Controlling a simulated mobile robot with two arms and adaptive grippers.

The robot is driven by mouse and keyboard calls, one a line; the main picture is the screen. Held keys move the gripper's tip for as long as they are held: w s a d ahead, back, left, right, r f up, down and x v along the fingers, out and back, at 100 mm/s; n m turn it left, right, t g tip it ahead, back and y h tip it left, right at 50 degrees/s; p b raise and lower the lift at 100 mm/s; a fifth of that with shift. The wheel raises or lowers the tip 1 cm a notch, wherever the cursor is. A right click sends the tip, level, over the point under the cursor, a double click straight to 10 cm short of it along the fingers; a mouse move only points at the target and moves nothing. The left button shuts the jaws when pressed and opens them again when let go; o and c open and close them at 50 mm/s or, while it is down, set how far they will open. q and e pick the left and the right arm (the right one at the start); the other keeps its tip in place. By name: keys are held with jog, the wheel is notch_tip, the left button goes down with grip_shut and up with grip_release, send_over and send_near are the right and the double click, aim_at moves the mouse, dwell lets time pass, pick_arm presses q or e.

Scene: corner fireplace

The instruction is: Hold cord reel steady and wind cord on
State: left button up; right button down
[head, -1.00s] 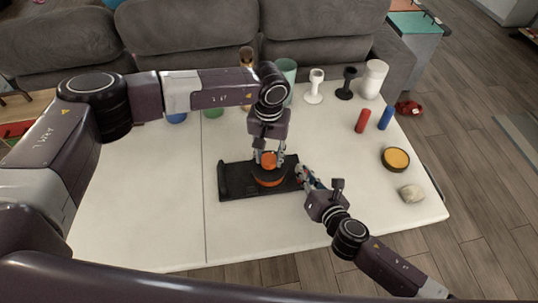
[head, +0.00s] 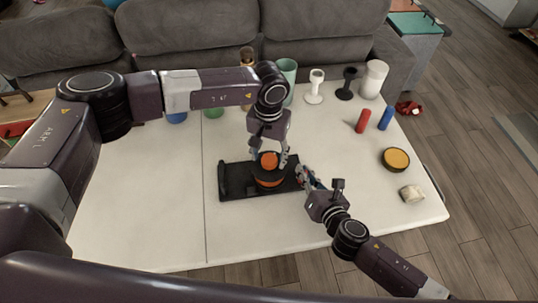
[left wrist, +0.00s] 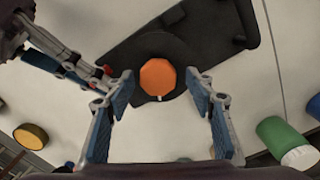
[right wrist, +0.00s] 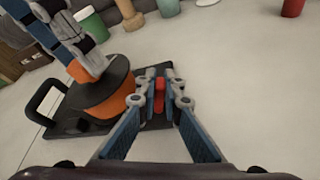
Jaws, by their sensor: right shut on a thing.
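The cord reel, with a black disc top and orange drum (right wrist: 107,106), sits on a black base (head: 236,185) on the white table. Its orange knob (head: 268,160) stands on top and also shows in the left wrist view (left wrist: 158,77). My left gripper (head: 270,161) points down over the reel, its fingers open on either side of the knob with gaps. My right gripper (right wrist: 159,88) is shut on a small red piece (right wrist: 159,98) at the base's right end. I cannot make out any loose cord.
A red cylinder (head: 363,121), a blue cylinder (head: 386,118), a dark round tin with a yellow top (head: 396,158) and a small beige object (head: 411,194) lie to the right. Cups and goblets line the back edge by the grey sofa (head: 190,35). The front table is clear.

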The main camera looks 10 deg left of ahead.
pick_arm(q)
jog(key=shift+d, duration=0.1)
notch_tip(320, 180, up, 12)
dwell(0.6)
pick_arm(e)
jog(key=c, duration=2)
grip_release()
jog(key=shift+o, duration=0.6)
jog(key=o, duration=0.4)
jog(key=shift+o, duration=0.2)
